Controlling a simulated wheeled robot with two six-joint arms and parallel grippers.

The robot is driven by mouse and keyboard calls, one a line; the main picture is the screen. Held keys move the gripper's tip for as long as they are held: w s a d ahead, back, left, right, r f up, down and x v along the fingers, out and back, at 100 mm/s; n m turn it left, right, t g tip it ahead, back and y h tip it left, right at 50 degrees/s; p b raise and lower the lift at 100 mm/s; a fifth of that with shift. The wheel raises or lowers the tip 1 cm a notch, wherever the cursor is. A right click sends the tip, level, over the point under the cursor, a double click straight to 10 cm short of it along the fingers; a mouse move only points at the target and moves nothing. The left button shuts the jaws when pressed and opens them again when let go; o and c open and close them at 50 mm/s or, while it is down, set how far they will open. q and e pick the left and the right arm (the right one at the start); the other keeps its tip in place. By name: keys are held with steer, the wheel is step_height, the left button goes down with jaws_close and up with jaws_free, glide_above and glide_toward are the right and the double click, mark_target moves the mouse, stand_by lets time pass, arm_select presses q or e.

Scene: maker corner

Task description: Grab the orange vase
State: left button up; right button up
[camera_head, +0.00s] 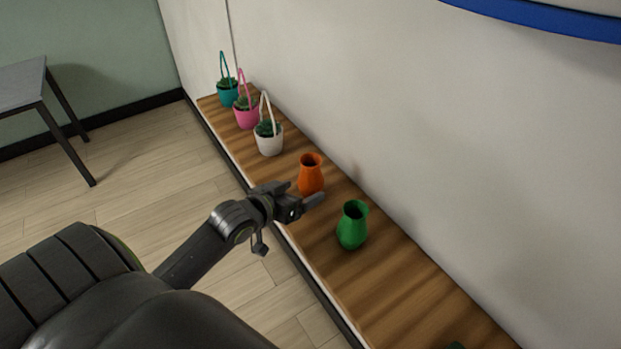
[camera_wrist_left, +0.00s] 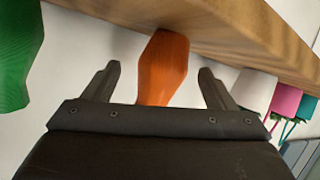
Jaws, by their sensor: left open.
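The orange vase (camera_head: 311,174) stands upright on the wooden shelf, between the white basket and the green vase. My left gripper (camera_head: 312,198) is just in front of it at the shelf's near edge, partly covering the vase's base in the head view. In the left wrist view, which is upside down, the orange vase (camera_wrist_left: 163,65) shows between the two spread fingers of my left gripper (camera_wrist_left: 160,82). The jaws are open and no finger visibly touches the vase. My right gripper is not in view.
A green vase (camera_head: 352,226) stands nearer on the shelf (camera_head: 400,285). White (camera_head: 269,139), pink (camera_head: 246,113) and teal (camera_head: 228,92) planted baskets stand farther along. A wall runs behind the shelf. A grey table (camera_head: 24,84) stands at the far left; the floor between is clear.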

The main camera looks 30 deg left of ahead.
mark_target(303, 187)
arm_select(q)
steer(key=x, duration=0.1)
steer(key=p+x, duration=0.1)
steer(key=x, duration=0.2)
steer(key=shift+w+a+r, duration=0.2)
steer(key=shift+w+a, duration=0.05)
steer(key=shift+w, duration=0.05)
steer(key=shift+w+f+p, duration=0.2)
steer(key=shift+w+p, duration=0.1)
steer(key=shift+w, duration=0.05)
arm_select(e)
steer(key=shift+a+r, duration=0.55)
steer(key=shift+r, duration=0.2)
arm_select(q)
steer(key=c, duration=1.1)
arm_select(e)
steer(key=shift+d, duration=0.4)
